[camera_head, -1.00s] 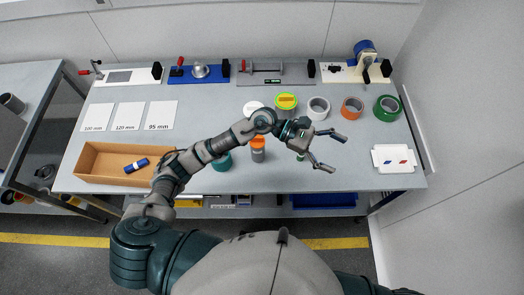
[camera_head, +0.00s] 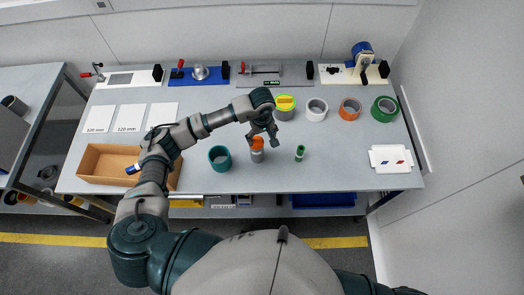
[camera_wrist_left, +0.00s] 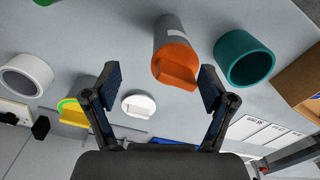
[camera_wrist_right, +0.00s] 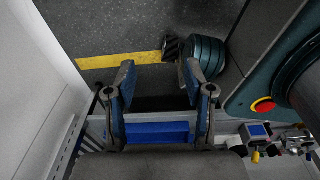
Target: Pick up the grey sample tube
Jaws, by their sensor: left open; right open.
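The grey sample tube (camera_head: 257,157) with an orange cap stands on the bench, near the front middle. My left gripper (camera_head: 262,138) is open and points down beside its cap, partly covering the view of it. In the left wrist view the tube (camera_wrist_left: 171,30) lies ahead of the open left fingers (camera_wrist_left: 160,84), its orange cap (camera_wrist_left: 176,66) nearer the right finger. Nothing is between the fingertips that I can see held. My right gripper (camera_wrist_right: 157,77) is open and empty in the right wrist view, away from the tube.
A teal cup (camera_head: 219,148) stands just left of the tube, and a small green cylinder (camera_head: 300,153) to its right. Several tape rolls line the back right. An open cardboard box (camera_head: 95,181) is at left, a white tray (camera_head: 392,168) at right.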

